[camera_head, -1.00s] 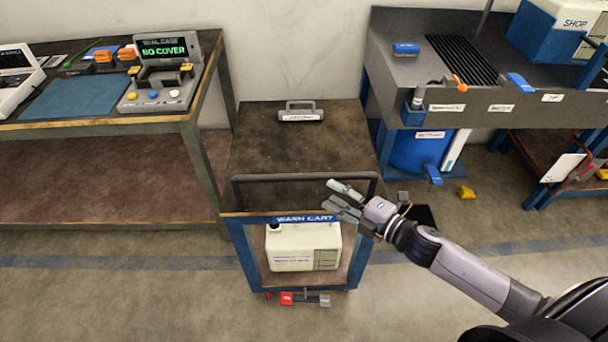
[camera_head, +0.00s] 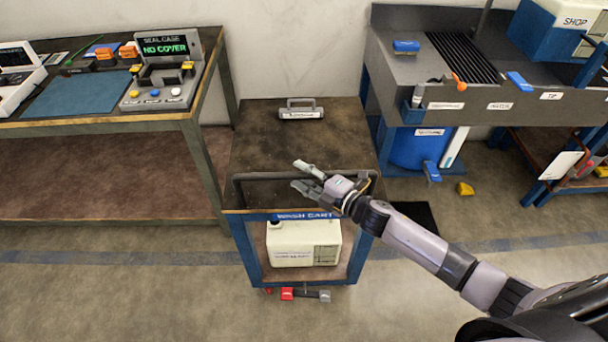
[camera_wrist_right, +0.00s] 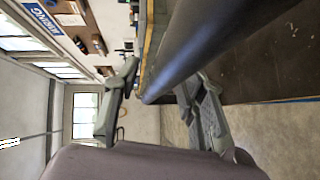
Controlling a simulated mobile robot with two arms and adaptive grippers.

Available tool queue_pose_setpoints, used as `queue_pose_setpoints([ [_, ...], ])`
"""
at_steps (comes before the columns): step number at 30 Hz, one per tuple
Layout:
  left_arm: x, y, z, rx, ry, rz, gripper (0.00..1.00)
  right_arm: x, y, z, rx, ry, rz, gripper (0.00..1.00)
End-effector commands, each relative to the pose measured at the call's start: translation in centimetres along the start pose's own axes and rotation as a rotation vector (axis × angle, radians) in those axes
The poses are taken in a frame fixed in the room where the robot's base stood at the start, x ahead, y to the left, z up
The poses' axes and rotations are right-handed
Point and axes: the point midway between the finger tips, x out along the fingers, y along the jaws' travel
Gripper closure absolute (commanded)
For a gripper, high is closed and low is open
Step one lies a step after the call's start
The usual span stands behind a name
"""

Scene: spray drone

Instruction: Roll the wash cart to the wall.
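The wash cart (camera_head: 300,150) stands between the workbench and the sink unit, its far end towards the wall. It has a dark top, a blue frame and a dark push bar (camera_head: 262,177) across its near end. My right gripper (camera_head: 307,178) is at the middle of this bar. Its two fingers are spread and empty, as the right wrist view (camera_wrist_right: 160,100) also shows. There the bar (camera_wrist_right: 205,45) runs large between and beyond the fingers; I cannot tell whether they touch it. My left gripper is not in view.
A workbench (camera_head: 110,122) is close on the cart's left. The sink unit (camera_head: 485,105) and a blue bin (camera_head: 412,150) are on its right. Red and grey pedals (camera_head: 287,294) sit low at the cart's near end. A yellow block (camera_head: 465,188) lies on the floor.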

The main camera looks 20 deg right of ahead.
Motion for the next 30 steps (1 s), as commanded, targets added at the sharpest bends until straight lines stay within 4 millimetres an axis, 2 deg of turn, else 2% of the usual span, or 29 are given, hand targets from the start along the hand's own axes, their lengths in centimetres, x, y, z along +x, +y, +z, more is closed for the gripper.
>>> queue_pose_setpoints([
  [2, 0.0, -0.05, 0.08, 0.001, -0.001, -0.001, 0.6, -0.02, 0.0, 0.0, 0.0, 0.0, 0.0, 0.68],
  [16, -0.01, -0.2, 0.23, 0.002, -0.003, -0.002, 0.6, -0.04, 0.0, 0.01, 0.0, 0.0, 0.0, 0.99],
  [30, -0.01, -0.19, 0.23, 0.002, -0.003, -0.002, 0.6, -0.05, -0.02, 0.01, 0.001, 0.0, 0.0, 1.0],
])
